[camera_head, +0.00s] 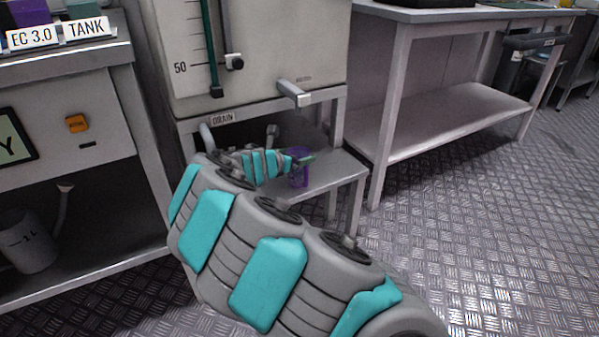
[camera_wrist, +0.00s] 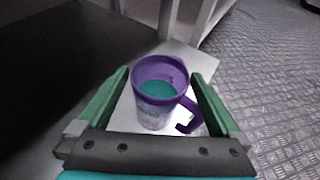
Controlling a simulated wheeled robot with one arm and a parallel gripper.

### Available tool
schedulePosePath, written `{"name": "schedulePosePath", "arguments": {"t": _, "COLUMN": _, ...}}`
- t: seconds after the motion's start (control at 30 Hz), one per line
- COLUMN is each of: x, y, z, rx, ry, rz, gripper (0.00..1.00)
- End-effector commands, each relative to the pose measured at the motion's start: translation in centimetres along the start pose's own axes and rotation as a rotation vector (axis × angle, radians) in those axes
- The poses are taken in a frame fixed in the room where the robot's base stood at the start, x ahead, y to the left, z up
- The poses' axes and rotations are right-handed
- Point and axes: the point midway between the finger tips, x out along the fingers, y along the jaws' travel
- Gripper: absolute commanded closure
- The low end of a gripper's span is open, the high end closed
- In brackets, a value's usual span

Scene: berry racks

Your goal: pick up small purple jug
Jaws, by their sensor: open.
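The small purple jug (camera_head: 299,168) stands on a low grey shelf (camera_head: 335,176) below the drain of the tank. In the wrist view the jug (camera_wrist: 153,112) is upright, with its handle toward the lower right and teal inside it. My gripper (camera_wrist: 162,85) is open, with one green finger on each side of the jug. In the head view my gripper (camera_head: 307,160) is at the jug, and my arm hides part of the shelf.
A grey bench (camera_head: 440,130) stands to the right. The floor at the right is clear.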

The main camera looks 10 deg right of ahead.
Motion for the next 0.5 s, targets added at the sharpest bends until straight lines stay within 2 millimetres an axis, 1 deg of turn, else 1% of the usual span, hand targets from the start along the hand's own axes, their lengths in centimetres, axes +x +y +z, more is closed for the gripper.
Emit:
{"name": "schedulePosePath", "arguments": {"t": 0.03, "x": 0.9, "y": -0.1, "z": -0.1, "rx": 0.001, "ry": 0.001, "rz": -0.002, "gripper": 0.00}}
{"name": "schedulePosePath", "arguments": {"t": 0.1, "x": 1.8, "y": 0.0, "z": -0.2, "rx": 0.001, "ry": 0.001, "rz": 0.000, "gripper": 0.00}}
{"name": "schedulePosePath", "arguments": {"t": 0.23, "x": 3.2, "y": 0.0, "z": -0.2, "rx": 0.000, "ry": 0.002, "rz": 0.000, "gripper": 0.00}}
{"name": "schedulePosePath", "arguments": {"t": 0.33, "x": 3.8, "y": 0.0, "z": -0.2, "rx": 0.000, "ry": 0.002, "rz": -0.001, "gripper": 0.00}}
{"name": "schedulePosePath", "arguments": {"t": 0.5, "x": 3.8, "y": 0.0, "z": -0.1, "rx": 0.000, "ry": 0.001, "rz": 0.000, "gripper": 0.00}}
